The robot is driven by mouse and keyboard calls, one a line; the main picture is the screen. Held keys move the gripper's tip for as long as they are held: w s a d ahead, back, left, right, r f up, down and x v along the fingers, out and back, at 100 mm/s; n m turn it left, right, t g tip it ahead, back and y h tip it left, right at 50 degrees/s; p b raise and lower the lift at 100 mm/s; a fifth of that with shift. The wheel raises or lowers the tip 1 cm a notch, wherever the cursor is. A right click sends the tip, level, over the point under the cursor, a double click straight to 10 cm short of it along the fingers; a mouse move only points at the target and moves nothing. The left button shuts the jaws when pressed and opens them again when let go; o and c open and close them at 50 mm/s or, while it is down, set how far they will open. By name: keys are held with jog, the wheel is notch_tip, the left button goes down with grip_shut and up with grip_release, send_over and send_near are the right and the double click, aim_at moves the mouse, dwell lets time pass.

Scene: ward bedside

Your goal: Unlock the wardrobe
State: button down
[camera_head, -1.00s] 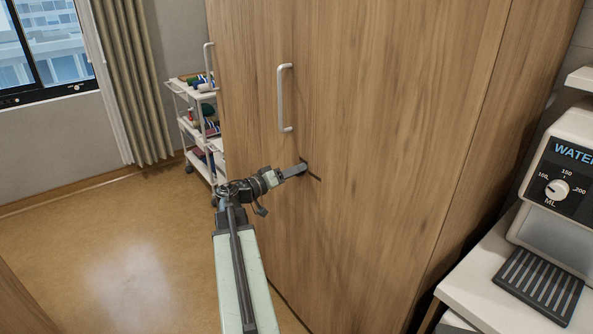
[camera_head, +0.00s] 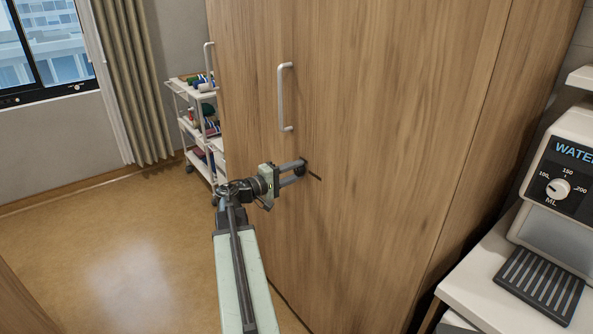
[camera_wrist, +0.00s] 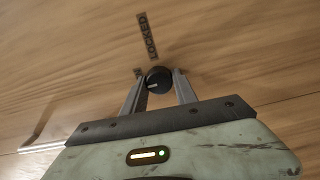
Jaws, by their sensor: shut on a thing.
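The wardrobe (camera_head: 400,130) is a tall wooden cabinet filling the middle of the head view. In the wrist view a small round black knob (camera_wrist: 158,80) sits on its wooden face. The knob has a pale mark pointing toward the left. A dark label reading LOCKED (camera_wrist: 148,36) is above the knob, and a second small label beside it is mostly hidden by a finger. My gripper (camera_head: 302,170) reaches the wardrobe front below the door handle (camera_head: 285,97). Its two fingers are shut on the knob, one on each side.
A second handle (camera_head: 209,65) is at the wardrobe's left. A white cart (camera_head: 200,125) with supplies stands beyond it. At right, a water dispenser (camera_head: 562,190) with a dark slatted tray (camera_head: 540,285) stands on a white counter (camera_head: 470,285). The floor (camera_head: 120,255) at left is clear.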

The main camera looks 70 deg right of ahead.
jog(key=shift+s+f+n, duration=0.1)
jog(key=shift+n, duration=0.2)
dwell(0.4)
jog(key=c, duration=1)
grip_release()
jog(key=v, duration=0.8)
jog(key=shift+d, duration=0.1)
